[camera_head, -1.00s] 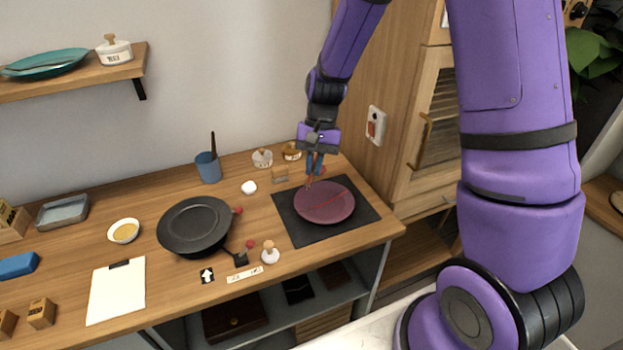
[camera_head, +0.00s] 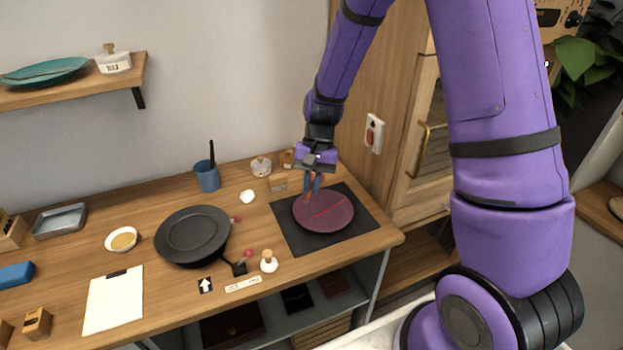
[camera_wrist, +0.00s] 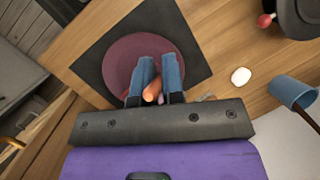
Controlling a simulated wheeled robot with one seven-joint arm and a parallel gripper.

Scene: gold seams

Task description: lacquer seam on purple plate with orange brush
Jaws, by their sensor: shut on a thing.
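The purple plate (camera_head: 338,219) lies on a black mat (camera_head: 290,236) at the right end of the bench. Red seam lines run across it in the head view. My gripper (camera_head: 313,186) is over the plate's back left edge, pointing down. It is shut on the orange brush (camera_wrist: 152,91), whose orange handle shows between the blue fingers in the wrist view. The plate also shows in the wrist view (camera_wrist: 118,62), behind the fingers. The brush tip is hidden or too small to make out, so I cannot tell whether it touches the plate.
A black pan (camera_head: 192,235) stands left of the mat. A white round thing (camera_head: 248,197), a blue cup (camera_head: 207,176) with a dark stick and a small wooden block (camera_head: 278,184) stand behind. A white-based stamp (camera_head: 268,262) stands in front. A wooden cabinet (camera_head: 400,150) rises at the right.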

